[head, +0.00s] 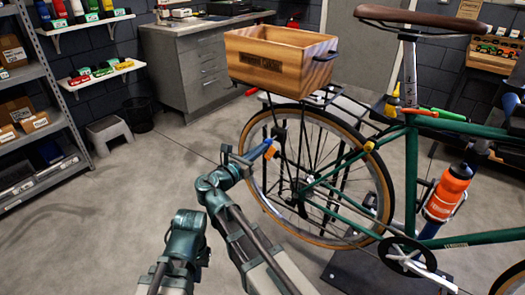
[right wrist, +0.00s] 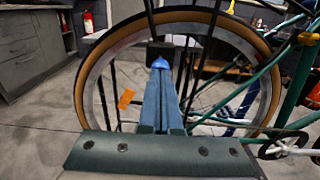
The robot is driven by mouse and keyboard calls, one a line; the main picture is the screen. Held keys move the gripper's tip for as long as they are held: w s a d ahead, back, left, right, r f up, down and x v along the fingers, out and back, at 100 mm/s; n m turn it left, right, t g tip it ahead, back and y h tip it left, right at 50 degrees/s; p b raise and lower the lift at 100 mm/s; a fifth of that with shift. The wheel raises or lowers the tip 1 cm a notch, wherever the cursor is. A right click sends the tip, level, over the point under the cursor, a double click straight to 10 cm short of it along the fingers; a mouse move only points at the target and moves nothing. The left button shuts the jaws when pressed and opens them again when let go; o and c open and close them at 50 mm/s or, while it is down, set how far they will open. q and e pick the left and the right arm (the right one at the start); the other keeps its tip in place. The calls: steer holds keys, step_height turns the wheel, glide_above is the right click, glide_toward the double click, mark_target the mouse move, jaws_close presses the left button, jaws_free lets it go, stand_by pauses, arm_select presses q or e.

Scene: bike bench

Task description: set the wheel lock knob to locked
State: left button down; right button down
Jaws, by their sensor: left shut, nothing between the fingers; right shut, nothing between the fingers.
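The green bike's rear wheel (head: 254,200) stands upright and fills much of the right wrist view (right wrist: 92,105). A small black block (head: 280,133) sits by the spokes; it also shows in the right wrist view (right wrist: 160,50). A blue piece (right wrist: 160,64), apparently the knob, is in front of it. An orange piece (right wrist: 126,98) is to its lower left. My right gripper (head: 247,158) is shut and empty, its fingers (right wrist: 163,88) pointing at the blue piece; contact cannot be told. My left gripper (head: 189,222) is low in the head view, shut and away from the bike.
A wooden crate (head: 275,62) sits on the rack above the wheel. An orange bottle (head: 448,190) is on the frame and a crank (head: 405,255) low on the right. A grey stool (head: 108,133) and shelves stand left. The floor left of the wheel is clear.

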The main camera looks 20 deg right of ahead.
mark_target(269, 142)
steer(key=x, duration=0.3)
steer(key=shift+r, duration=0.1)
stand_by(0.3)
steer(key=shift+w, duration=0.1)
